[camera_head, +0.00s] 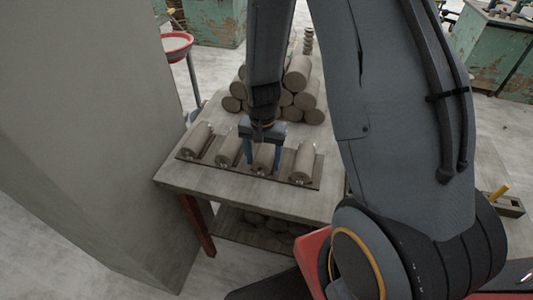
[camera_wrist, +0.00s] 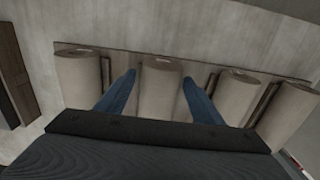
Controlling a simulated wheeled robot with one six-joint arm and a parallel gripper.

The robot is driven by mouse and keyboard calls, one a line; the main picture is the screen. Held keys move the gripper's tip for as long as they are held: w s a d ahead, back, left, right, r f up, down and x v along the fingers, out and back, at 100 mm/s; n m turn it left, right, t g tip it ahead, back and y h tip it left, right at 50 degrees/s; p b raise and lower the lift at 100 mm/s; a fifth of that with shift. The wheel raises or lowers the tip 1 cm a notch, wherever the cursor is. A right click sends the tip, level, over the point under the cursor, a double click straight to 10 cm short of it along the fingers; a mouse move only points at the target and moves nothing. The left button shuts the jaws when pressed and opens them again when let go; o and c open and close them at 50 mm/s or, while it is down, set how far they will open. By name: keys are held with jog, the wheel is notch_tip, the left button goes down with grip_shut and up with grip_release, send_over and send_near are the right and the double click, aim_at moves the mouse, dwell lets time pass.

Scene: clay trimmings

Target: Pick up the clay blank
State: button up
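Several beige clay cylinders lie side by side on a dark slatted rack (camera_head: 211,163) on the table. My gripper (camera_head: 263,168) points down over the rack with its blue fingers apart, one on each side of a clay blank (camera_head: 264,156), third from the left in the head view. In the wrist view, this clay blank (camera_wrist: 158,88) lies between the open fingers of my gripper (camera_wrist: 159,78), with a visible gap on both sides. Its near end is hidden by the gripper body.
Neighbouring blanks lie close on either side, one to the left (camera_head: 229,150) and one to the right (camera_head: 304,161). A pile of clay cylinders (camera_head: 298,74) stands behind on the table (camera_head: 180,175). A grey wall or pillar (camera_head: 75,120) rises close at the left.

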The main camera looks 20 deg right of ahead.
jog(key=c, duration=1.3)
jog(key=shift+w+r, duration=0.1)
jog(key=shift+r, duration=0.1)
